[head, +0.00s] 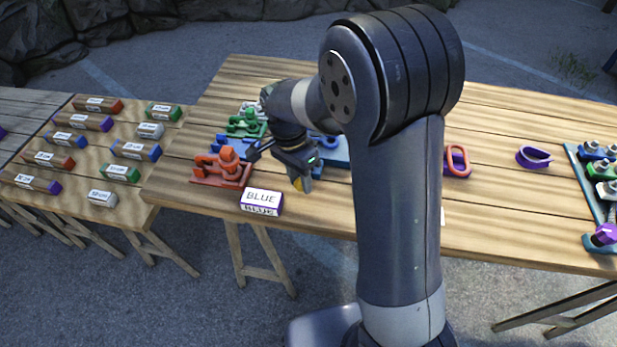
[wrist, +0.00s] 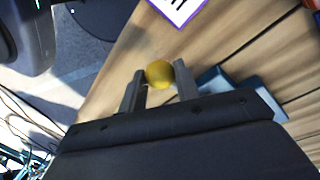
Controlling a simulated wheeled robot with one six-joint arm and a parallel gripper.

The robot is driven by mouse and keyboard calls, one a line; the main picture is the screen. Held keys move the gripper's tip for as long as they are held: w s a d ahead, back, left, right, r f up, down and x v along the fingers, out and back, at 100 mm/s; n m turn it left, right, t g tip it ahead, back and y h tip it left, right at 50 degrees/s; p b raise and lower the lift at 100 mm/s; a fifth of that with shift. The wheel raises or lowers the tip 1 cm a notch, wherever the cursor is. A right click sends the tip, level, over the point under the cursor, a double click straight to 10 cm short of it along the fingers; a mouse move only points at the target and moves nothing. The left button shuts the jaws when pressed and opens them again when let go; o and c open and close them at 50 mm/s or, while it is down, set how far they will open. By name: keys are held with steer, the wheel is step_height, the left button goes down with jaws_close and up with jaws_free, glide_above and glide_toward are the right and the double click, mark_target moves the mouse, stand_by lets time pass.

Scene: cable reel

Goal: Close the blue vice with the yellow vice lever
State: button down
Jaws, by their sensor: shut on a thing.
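The blue vice (head: 336,155) sits on the wooden table behind my gripper, and my arm hides much of it. Part of a blue body (wrist: 213,79) also shows in the wrist view, right of the fingers. My gripper (head: 298,176) points down near the table's front edge. It is shut on the yellow vice lever (wrist: 159,74), whose round yellow end shows between the two fingers. A little yellow also shows under the gripper in the head view. I cannot tell whether the lever is joined to the vice, nor how wide the vice jaws stand.
A white "BLUE" label block (head: 262,200) stands at the front edge. An orange vice (head: 225,168) and a green vice (head: 246,124) are to the left. Orange and purple loops (head: 457,160) lie right of my arm. A side table (head: 75,190) holds several labelled blocks.

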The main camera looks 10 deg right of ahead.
steer(key=shift+w+a+m, duration=0.35)
steer(key=shift+a+m, duration=0.3)
steer(key=shift+m, duration=0.35)
steer(key=shift+a, duration=0.1)
steer(key=c, duration=1.1)
jaws_free()
steer(key=shift+o, duration=0.2)
step_height(320, 180, up, 11)
steer(key=w, duration=0.2)
steer(key=shift+a+f, duration=0.15)
steer(key=shift+a, duration=0.3)
steer(key=shift+s+f, duration=0.1)
steer(key=shift+f, duration=0.05)
steer(key=f, duration=0.3)
steer(key=s+f, duration=0.1)
steer(key=f, duration=0.2)
steer(key=d+f, duration=0.1)
steer(key=f, duration=0.3)
steer(key=shift+s, duration=0.4)
steer(key=shift+f, duration=0.25)
steer(key=shift+s+d, duration=0.1)
steer(key=shift+d, duration=0.05)
